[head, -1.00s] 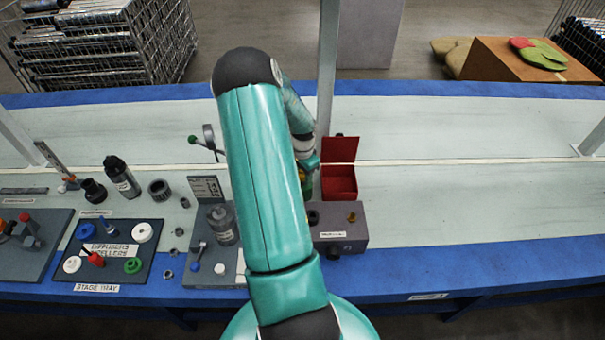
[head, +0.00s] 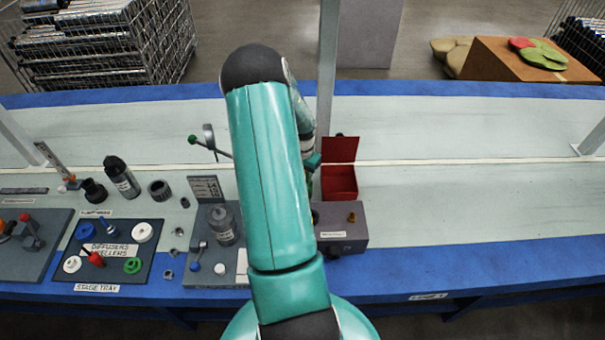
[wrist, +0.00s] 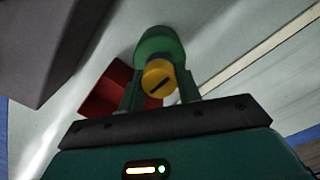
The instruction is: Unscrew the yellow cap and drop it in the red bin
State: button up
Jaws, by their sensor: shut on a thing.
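In the wrist view, a round yellow cap (wrist: 158,77) with a dark slot sits between the two fingers of my gripper (wrist: 159,88), which is shut on it. A rounded green part (wrist: 160,45) shows just beyond the cap; I cannot tell whether the two are joined. The red bin (wrist: 108,88) is partly hidden behind the left finger. In the head view, the open red bin (head: 340,183) with its raised back stands just right of my arm's end. My arm hides the cap and the fingertips there.
A grey-purple block (head: 343,235) with a brass knob stands in front of the bin. Left of my arm are a grey station with a bottle (head: 222,225) and a stage tray (head: 108,272) with coloured caps. A grey post (head: 327,70) rises behind the bin. The bench's right side is clear.

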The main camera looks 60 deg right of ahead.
jog(key=o, duration=0.6)
jog(key=shift+c, duration=0.2)
jog(key=shift+w, duration=0.1)
jog(key=c, duration=0.6)
jog(key=shift+o, duration=0.2)
jog(key=shift+d+r, duration=0.1)
jog(key=shift+r, duration=0.05)
jog(key=shift+r, duration=0.7)
jog(key=shift+r, duration=0.15)
jog(key=shift+r, duration=0.15)
jog(key=shift+r, duration=1.5)
